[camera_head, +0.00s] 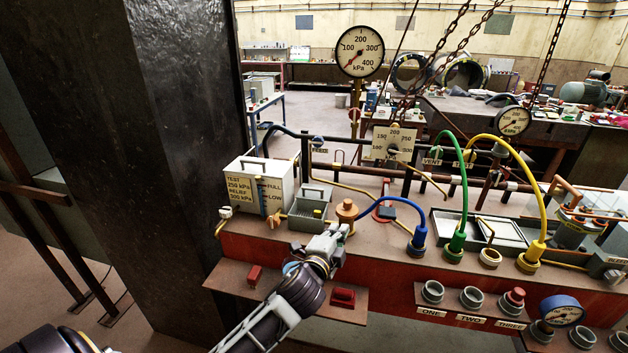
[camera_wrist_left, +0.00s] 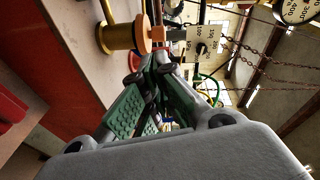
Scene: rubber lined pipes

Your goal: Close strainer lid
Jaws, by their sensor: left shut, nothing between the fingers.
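A small grey box (camera_head: 307,216), apparently the strainer, stands at the front left of the red bench. A grey plate with a handle (camera_head: 315,191), apparently its lid, shows at the top of the box; I cannot tell its exact angle. My left gripper (camera_head: 338,231) is shut and empty, just right of and in front of the box, by a brass fitting (camera_head: 347,210). In the left wrist view, the gripper (camera_wrist_left: 150,62) shows green ribbed pads close together, with the brass fitting (camera_wrist_left: 120,37) beyond. The strainer is not clear there. My right gripper is not in view.
A larger pale tank (camera_head: 260,187) with a label stands left of the box. Blue (camera_head: 405,203), green (camera_head: 464,185) and yellow (camera_head: 545,190) hoses arch up on the right. A dark pillar (camera_head: 180,150) stands at the left. A gauge (camera_head: 360,52) rises behind.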

